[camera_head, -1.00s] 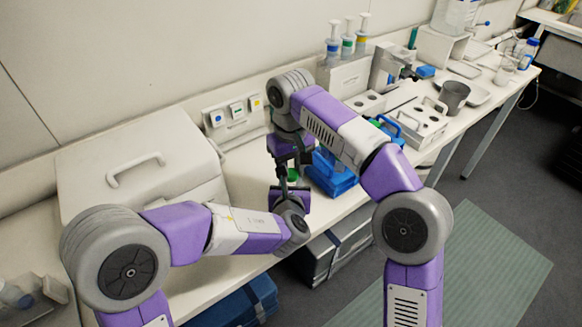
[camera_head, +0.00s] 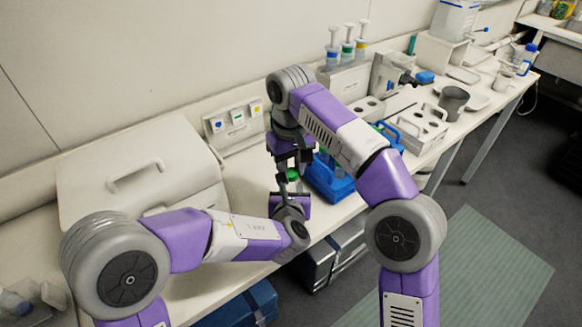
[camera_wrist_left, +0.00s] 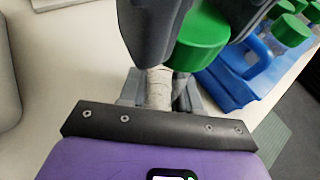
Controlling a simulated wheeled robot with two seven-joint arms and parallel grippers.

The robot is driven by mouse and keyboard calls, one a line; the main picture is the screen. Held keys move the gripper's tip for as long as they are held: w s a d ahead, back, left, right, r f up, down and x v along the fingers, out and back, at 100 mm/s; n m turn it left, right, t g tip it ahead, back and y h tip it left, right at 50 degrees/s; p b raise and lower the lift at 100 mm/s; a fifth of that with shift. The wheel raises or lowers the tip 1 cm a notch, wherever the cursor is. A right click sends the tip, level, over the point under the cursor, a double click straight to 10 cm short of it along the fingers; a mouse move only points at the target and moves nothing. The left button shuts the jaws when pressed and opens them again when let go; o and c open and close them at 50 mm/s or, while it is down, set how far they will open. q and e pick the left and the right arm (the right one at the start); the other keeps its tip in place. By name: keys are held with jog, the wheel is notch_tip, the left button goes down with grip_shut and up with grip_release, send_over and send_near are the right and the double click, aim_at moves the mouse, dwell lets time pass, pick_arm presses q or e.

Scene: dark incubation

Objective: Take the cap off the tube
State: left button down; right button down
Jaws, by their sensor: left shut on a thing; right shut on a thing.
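A green cap (camera_wrist_left: 203,42) shows large in the left wrist view, between the dark fingers of my right gripper (camera_wrist_left: 200,15), which is shut on it. The cap shows small in the head view (camera_head: 293,174). My left gripper (camera_wrist_left: 160,92) is below, its grey fingers shut on the pale tube (camera_wrist_left: 159,88). In the head view my right gripper (camera_head: 291,158) comes down from above and my left gripper (camera_head: 288,194) meets it from below. The fingers hide most of the tube. I cannot tell whether the cap touches the tube.
A blue rack (camera_head: 329,182) stands close to the right of the grippers; green-capped tubes (camera_wrist_left: 290,29) show there. A lidded white box (camera_head: 135,170) is at left. A white rack (camera_head: 424,128) and a grey mug (camera_head: 453,98) stand farther right. Bench front is clear.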

aim_at(291, 172)
jog(key=shift+r, duration=2)
pick_arm(q)
jog(key=c, duration=0.7)
grip_release()
